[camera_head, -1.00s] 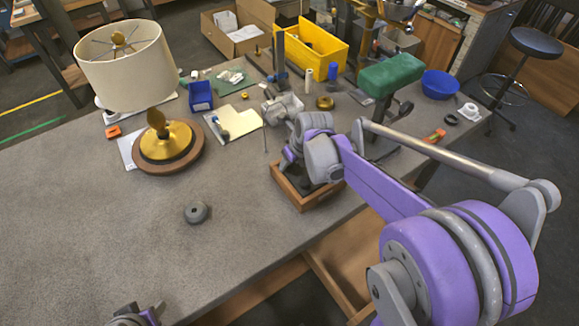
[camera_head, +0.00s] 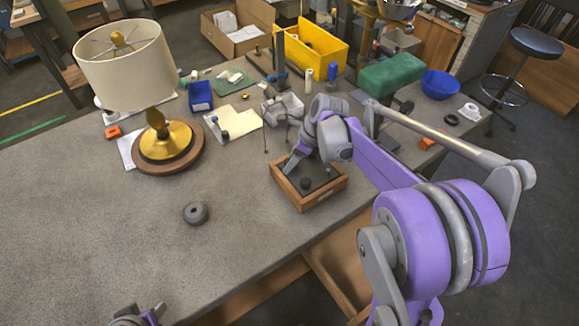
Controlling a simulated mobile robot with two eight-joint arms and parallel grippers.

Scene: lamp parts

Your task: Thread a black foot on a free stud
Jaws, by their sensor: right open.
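The wooden tray (camera_head: 333,187) stands near the table's front edge with several small dark pieces in it, which look like the black feet (camera_head: 306,184). My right gripper (camera_head: 291,164) is open at the tray's back left corner; its fingers are small and partly hidden by its wrist. A lamp with a cream shade (camera_head: 124,68) and a brass and wood base (camera_head: 169,146) stands upright at the left. I cannot make out a free stud. My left gripper (camera_head: 139,316) shows only in part at the bottom edge, and its opening is unclear.
A dark grey ring-like piece (camera_head: 196,213) lies alone on the table (camera_head: 90,235). A grey vise-like tool (camera_head: 284,108), a blue bin (camera_head: 200,96), a yellow bin (camera_head: 316,52) and a green block (camera_head: 391,73) stand behind the tray. The front left of the table is clear.

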